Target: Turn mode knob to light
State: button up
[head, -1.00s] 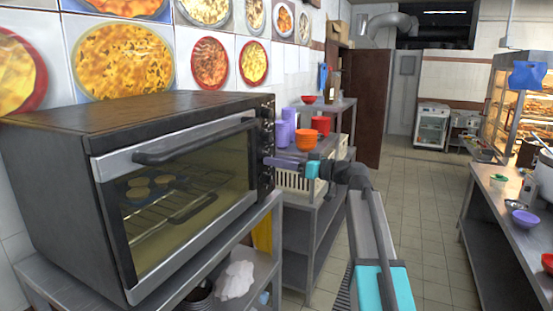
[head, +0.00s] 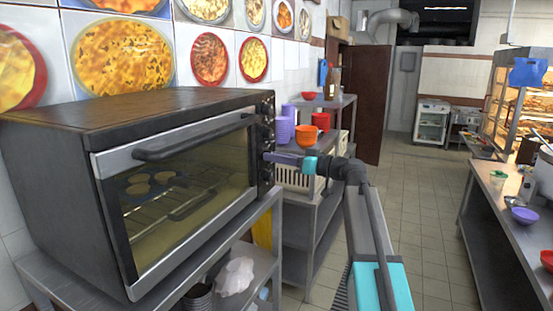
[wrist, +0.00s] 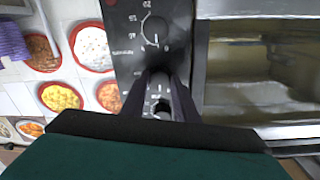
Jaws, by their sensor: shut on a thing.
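The toaster oven (head: 150,185) stands at the left with its glass door shut. Its dark control panel (head: 266,120) is a narrow strip at the oven's right edge, with several knobs one above another. My gripper (head: 270,157) reaches the panel from the right at a lower knob. In the wrist view my gripper (wrist: 160,95) is shut on a knob (wrist: 161,108), mostly hidden between the fingers, so its pointer and label cannot be read. Another knob (wrist: 155,31) with a printed dial is free beside it, its markings upside down.
The oven sits on a metal shelf (head: 262,222). Behind my gripper, a counter (head: 318,170) carries a white basket (head: 292,180), purple cups (head: 284,130) and an orange bowl (head: 307,136). The tiled aisle (head: 420,220) is clear. Another counter (head: 500,200) stands at right.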

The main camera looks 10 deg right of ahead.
jog(key=shift+m, duration=0.3)
jog(key=m+b, duration=0.1)
jog(key=m, duration=0.7)
jog(key=shift+m+g+b, duration=0.3)
jog(key=shift+m+b, duration=0.1)
dwell(0.3)
jog(key=o, duration=1.1)
jog(key=shift+c, duration=0.2)
jog(key=shift+s+d, duration=0.1)
jog(key=shift+d, duration=0.1)
jog(key=b+v, duration=0.3)
jog(key=v, duration=1)
jog(key=shift+s+d+r, duration=0.15)
jog(key=shift+s, duration=0.1)
